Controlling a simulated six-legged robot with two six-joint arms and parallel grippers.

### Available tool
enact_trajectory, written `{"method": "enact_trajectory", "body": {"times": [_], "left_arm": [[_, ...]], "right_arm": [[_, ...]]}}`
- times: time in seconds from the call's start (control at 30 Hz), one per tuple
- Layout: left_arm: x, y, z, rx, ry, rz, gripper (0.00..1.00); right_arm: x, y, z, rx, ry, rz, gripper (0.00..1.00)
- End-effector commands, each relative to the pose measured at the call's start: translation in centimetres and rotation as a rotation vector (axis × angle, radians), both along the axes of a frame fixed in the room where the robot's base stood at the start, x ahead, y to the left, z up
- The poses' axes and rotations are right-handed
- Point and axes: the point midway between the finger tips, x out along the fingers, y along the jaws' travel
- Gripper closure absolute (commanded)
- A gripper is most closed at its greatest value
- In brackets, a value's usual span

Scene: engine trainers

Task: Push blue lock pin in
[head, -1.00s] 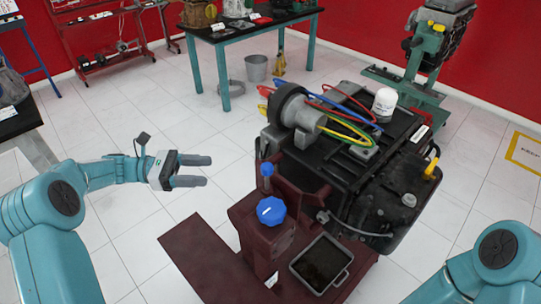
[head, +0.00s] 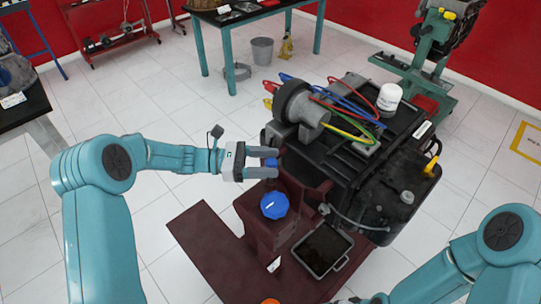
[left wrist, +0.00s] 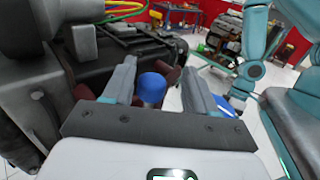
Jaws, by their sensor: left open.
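The blue lock pin (head: 270,162) stands on the dark red engine stand (head: 262,228), beside the engine. My left gripper (head: 277,163) is open, its two fingers on either side of the pin's blue head. In the left wrist view the round blue head (left wrist: 151,90) sits between the open fingers, with gaps on both sides. I cannot tell its depth relative to the fingertips. A larger blue knob (head: 274,205) is on the stand, nearer than the pin. My right arm comes in at the lower right; its gripper is out of view.
The black engine (head: 345,165) with coloured hoses and a white filter (head: 390,97) is close to the right of the pin. A black tray (head: 322,249) is on the stand's near side. A teal-legged table (head: 262,16) stands behind.

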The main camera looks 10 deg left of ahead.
Motion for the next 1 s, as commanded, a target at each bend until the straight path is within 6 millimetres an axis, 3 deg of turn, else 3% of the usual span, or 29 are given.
{"method": "enact_trajectory", "body": {"times": [0.37,0.4,0.57,0.77,1.0], "left_arm": [[0.4,-0.9,-0.1,0.001,0.000,0.000,0.43],[0.4,-0.9,-0.1,0.001,0.000,0.000,0.46],[0.3,-0.9,-0.1,0.000,0.001,-0.002,0.98],[0.4,-0.9,-0.5,0.000,0.001,0.000,1.00],[0.4,-1.0,-4.3,0.000,0.001,-0.002,1.00]], "right_arm": [[0.0,0.0,0.3,0.000,-0.001,0.000,0.06],[0.0,0.0,0.3,0.000,-0.001,0.000,0.06],[0.0,0.0,0.3,0.000,0.000,0.000,0.06],[0.0,0.0,-0.1,0.000,0.000,0.000,0.06],[0.0,0.0,-3.1,0.000,0.000,0.000,0.06]]}}
